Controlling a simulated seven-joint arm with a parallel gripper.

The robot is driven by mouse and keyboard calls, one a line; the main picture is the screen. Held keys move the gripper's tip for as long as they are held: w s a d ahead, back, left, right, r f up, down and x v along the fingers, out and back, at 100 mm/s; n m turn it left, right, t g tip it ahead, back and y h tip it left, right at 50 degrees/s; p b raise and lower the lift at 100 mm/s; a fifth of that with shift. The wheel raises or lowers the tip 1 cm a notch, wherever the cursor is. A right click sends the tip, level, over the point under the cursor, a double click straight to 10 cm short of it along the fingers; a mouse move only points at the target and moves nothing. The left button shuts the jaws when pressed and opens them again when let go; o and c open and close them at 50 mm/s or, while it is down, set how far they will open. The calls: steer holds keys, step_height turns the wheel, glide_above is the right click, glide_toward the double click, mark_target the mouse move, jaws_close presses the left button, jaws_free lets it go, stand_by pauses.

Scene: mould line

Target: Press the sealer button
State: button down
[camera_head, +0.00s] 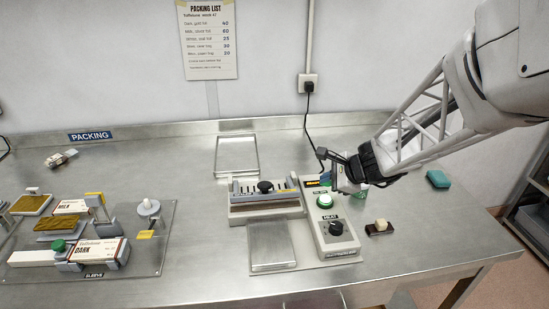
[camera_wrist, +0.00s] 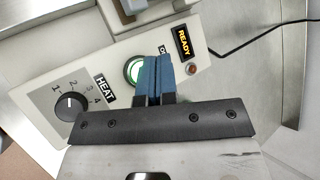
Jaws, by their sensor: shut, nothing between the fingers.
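The sealer (camera_head: 338,246) stands on the steel bench, with a light control panel beside its sealing bar. Its green round button (camera_head: 325,201) sits on the panel, above the black HEAT knob (camera_head: 336,227). In the wrist view the button (camera_wrist: 132,70) is partly hidden behind the blue fingertips of my gripper (camera_wrist: 154,62). The fingers are together and empty. In the head view my gripper (camera_head: 334,178) is over the panel's far end, near the button. I cannot tell whether the fingertips touch the panel. The display (camera_wrist: 183,42) reads READY.
A clear board (camera_head: 150,262) with chocolate bars and sleeve fixtures lies at the left. An empty metal tray (camera_head: 237,138) is behind the sealer. A small dark block with a cream top (camera_head: 380,226) and a teal block (camera_head: 438,179) lie to the right. A black cord runs to the wall socket.

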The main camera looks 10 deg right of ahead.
steer(key=shift+r, duration=1.2)
steer(key=s+a+r+n+g+h, duration=0.2)
steer(key=s+r+n+h, duration=0.1)
steer(key=s+n, duration=0.6)
steer(key=s+a+r+n+g+h, duration=0.2)
steer(key=s+n, duration=0.7)
steer(key=s, duration=0.8)
step_height(320, 180, up, 2)
steer(key=shift+a+r+h, duration=0.1)
steer(key=shift+a+h, duration=0.2)
steer(key=shift+h, duration=0.4)
